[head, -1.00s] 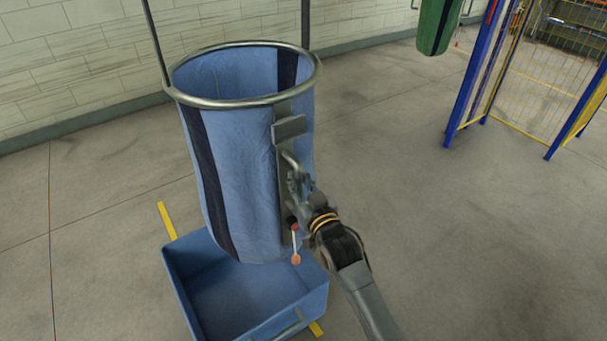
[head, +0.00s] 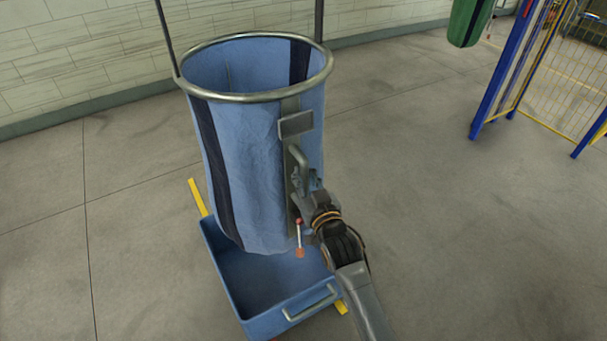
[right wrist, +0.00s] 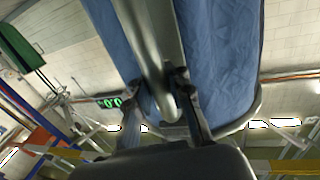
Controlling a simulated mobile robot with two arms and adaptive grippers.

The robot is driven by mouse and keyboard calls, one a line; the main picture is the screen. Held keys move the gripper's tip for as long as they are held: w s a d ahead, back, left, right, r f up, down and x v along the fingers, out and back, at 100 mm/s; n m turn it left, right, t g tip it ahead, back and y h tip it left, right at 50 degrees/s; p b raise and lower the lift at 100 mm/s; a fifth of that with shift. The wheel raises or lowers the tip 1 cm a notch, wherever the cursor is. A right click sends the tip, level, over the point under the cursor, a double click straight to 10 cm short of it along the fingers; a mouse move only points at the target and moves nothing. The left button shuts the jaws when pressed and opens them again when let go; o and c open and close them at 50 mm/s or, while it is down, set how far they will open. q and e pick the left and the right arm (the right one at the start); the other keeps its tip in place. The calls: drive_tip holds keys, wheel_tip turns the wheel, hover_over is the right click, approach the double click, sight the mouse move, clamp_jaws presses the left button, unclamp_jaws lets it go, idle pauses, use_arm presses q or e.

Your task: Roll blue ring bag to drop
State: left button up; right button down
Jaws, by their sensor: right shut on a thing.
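The blue ring bag (head: 255,150) hangs upright from a round metal ring (head: 255,97) and has dark vertical stripes. A grey plate with a bar handle (head: 303,163) runs down its right front. My right gripper (head: 305,188) is at the handle in the head view. In the right wrist view its fingers (right wrist: 158,100) are closed around a grey bar against the blue cloth. A short rod with a red ball end (head: 300,252) hangs just left of the gripper. A blue open bin (head: 262,325) stands below the bag. My left gripper is not in view.
A green bag (head: 468,22) hangs at the upper right, near a blue and yellow mesh fence (head: 550,80). A pale block wall is behind. The floor right of my arm is clear.

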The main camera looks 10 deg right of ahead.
drive_tip(key=c, duration=1.5)
unclamp_jaws()
drive_tip(key=shift+s+d+f, duration=0.1)
drive_tip(key=shift+f, duration=0.25)
drive_tip(key=shift+o, duration=1.4)
drive_tip(key=shift+s+r, duration=0.1)
drive_tip(key=shift+r, duration=0.05)
drive_tip(key=shift+d+r, duration=0.15)
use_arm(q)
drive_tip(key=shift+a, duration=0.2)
use_arm(e)
drive_tip(key=s+d, duration=0.1)
drive_tip(key=s, duration=1.1)
drive_tip(key=shift+d, duration=0.4)
